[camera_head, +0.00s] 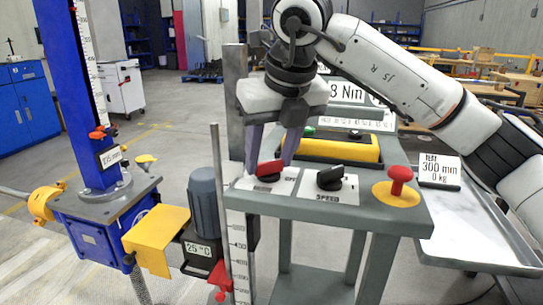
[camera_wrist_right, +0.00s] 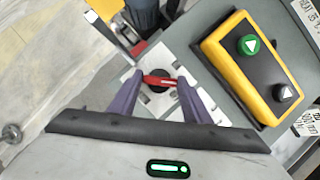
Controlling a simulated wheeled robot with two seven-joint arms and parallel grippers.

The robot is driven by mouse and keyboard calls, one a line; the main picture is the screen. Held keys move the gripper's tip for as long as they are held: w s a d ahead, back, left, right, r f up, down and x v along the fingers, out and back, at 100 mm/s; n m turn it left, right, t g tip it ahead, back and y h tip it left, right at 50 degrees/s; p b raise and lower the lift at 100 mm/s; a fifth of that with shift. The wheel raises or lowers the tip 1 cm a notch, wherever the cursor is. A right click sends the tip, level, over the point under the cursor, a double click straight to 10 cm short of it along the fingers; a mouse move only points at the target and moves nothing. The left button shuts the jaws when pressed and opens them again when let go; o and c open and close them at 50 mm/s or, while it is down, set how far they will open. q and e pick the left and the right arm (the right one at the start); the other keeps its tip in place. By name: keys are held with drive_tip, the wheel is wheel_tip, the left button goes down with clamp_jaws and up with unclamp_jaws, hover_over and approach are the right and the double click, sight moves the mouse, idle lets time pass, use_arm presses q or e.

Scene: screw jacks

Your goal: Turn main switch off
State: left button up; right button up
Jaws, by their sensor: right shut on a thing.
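The main switch is a red rotary knob (camera_head: 269,171) on a white plate at the left of the grey control desk (camera_head: 330,206). In the right wrist view the red handle (camera_wrist_right: 159,81) lies across the picture, nearly level, over a dark round base. My right gripper (camera_head: 272,160) points down over it, with its two purple fingers on either side of the handle. It is shut on the red knob, and the fingertips (camera_wrist_right: 160,84) sit close to the handle's two ends. My left gripper is not in view.
Right of the switch are a black SPEED knob (camera_head: 331,178) and a red mushroom button (camera_head: 398,180) on a yellow base. A yellow pendant box (camera_head: 335,149) lies behind; its green button (camera_wrist_right: 248,45) shows from the wrist. A blue screw jack (camera_head: 102,205) stands left.

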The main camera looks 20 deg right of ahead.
drive_tip(key=m+h, duration=0.1)
drive_tip(key=m, duration=0.3)
drive_tip(key=shift+a+r+m+h, duration=0.1)
drive_tip(key=shift+a+m+h, duration=0.1)
drive_tip(key=shift+m+h, duration=0.15)
drive_tip(key=shift+w+m+g+h, duration=0.1)
drive_tip(key=shift+m+g+h, duration=0.45)
drive_tip(key=shift+m, duration=1)
drive_tip(key=o, duration=1)
drive_tip(key=shift+o, duration=0.2)
drive_tip(key=shift+a, duration=0.1)
